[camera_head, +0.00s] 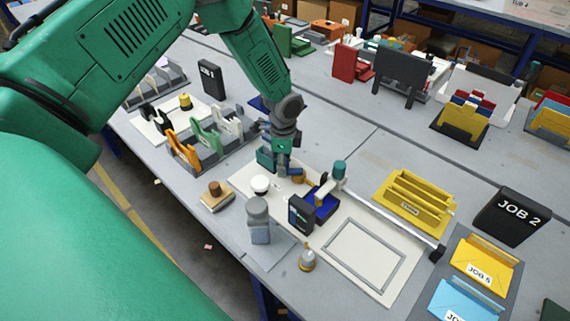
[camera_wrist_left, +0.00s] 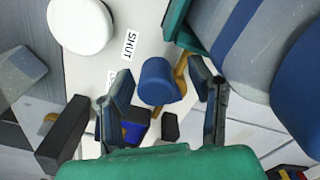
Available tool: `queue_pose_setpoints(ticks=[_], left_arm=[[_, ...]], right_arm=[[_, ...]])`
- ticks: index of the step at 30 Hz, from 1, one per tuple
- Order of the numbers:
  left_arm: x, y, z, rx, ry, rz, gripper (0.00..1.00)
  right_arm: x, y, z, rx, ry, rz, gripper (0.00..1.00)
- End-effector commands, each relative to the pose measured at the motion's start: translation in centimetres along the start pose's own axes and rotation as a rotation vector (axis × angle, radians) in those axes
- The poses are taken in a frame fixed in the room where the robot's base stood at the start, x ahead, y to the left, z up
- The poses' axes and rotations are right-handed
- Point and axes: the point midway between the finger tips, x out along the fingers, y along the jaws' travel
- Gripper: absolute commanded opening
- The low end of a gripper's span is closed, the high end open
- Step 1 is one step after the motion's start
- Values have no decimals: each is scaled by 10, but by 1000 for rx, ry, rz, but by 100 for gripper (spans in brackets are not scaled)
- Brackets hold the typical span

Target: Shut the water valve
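A white panel carries a printed SHUT label (camera_wrist_left: 128,46), seen in the left wrist view. A blue cylindrical knob (camera_wrist_left: 158,82) is near that label, with an orange part (camera_wrist_left: 182,72) partly hidden behind it. I take these for the water valve. In the head view an orange piece (camera_head: 299,180) shows beside my left gripper (camera_head: 281,171); the blue knob is hard to make out there. In the left wrist view my left gripper (camera_wrist_left: 163,97) is open, its fingers on either side of the knob with gaps visible. Contact cannot be told. My right gripper is out of view.
A white round cap (camera_head: 260,184), a grey bottle (camera_head: 259,220), a dark box (camera_head: 301,214) and a blue box (camera_head: 323,204) stand close by. A teal-topped post (camera_head: 340,169) with a rail is to the right. A yellow rack (camera_head: 414,202) stands farther right.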

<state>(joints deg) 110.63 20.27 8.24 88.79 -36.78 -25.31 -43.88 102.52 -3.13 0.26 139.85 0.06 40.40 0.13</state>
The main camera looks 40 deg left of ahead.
Motion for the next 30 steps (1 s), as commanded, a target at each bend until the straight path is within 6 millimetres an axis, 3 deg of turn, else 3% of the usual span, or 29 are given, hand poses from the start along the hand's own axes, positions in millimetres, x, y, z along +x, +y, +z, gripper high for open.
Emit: queue_pose_setpoints(ticks=[8,21,30], left_arm=[[-5,1,-2,1,1,2,48],[-90,-1,0,0,3,0,48],[-117,-1,2,-1,1,4,48]], right_arm=[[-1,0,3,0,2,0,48],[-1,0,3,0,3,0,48],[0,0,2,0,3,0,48]])
